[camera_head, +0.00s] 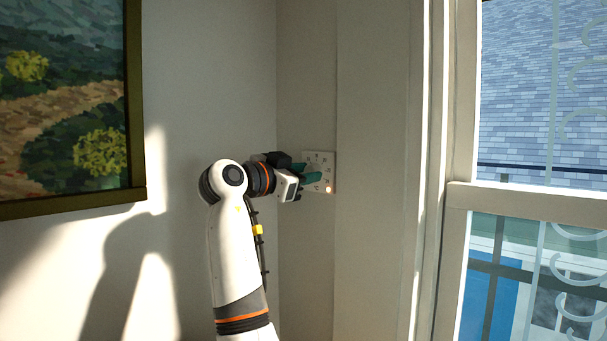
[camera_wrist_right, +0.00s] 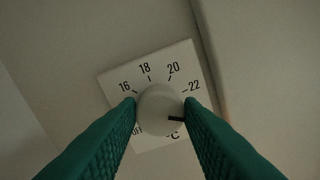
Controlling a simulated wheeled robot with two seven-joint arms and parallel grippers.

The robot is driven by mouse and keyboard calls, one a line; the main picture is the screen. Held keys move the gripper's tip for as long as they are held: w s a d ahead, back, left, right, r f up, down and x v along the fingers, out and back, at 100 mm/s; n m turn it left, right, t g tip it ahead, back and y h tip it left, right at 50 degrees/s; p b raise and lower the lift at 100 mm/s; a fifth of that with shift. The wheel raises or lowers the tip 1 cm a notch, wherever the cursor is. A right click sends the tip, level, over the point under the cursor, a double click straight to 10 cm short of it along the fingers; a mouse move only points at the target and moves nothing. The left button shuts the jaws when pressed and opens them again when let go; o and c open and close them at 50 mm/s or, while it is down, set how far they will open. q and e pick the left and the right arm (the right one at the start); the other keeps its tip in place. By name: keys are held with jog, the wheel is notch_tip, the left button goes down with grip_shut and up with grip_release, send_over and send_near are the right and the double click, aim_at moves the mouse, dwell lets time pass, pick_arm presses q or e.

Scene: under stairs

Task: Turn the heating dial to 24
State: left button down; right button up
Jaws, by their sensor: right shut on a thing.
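The heating dial is a round white knob (camera_wrist_right: 158,103) on a square white plate (camera_wrist_right: 135,80), with marks for 16, 18, 20 and 22. The plate also shows on the wall in the head view (camera_head: 329,160). The knob's black pointer (camera_wrist_right: 175,118) points right, below the 22, toward one finger; any number there is hidden. My right gripper (camera_head: 312,176) reaches the plate from the left. Its green fingers (camera_wrist_right: 160,118) are shut on the knob, one on each side. They cover part of the plate's lower half. My left gripper is not in view.
A small orange light (camera_head: 328,189) glows at the plate's lower right. A framed painting (camera_head: 139,120) hangs on the left wall. A window (camera_head: 530,195) with a white frame is at the right. The wall between plate and window is bare.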

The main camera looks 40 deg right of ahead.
jog(key=o, duration=1)
jog(key=shift+f, duration=0.1)
jog(key=shift+c, duration=0.2)
jog(key=s+a+b, duration=0.1)
jog(key=a+b, duration=0.1)
jog(key=a, duration=1)
jog(key=shift+b, duration=0.35)
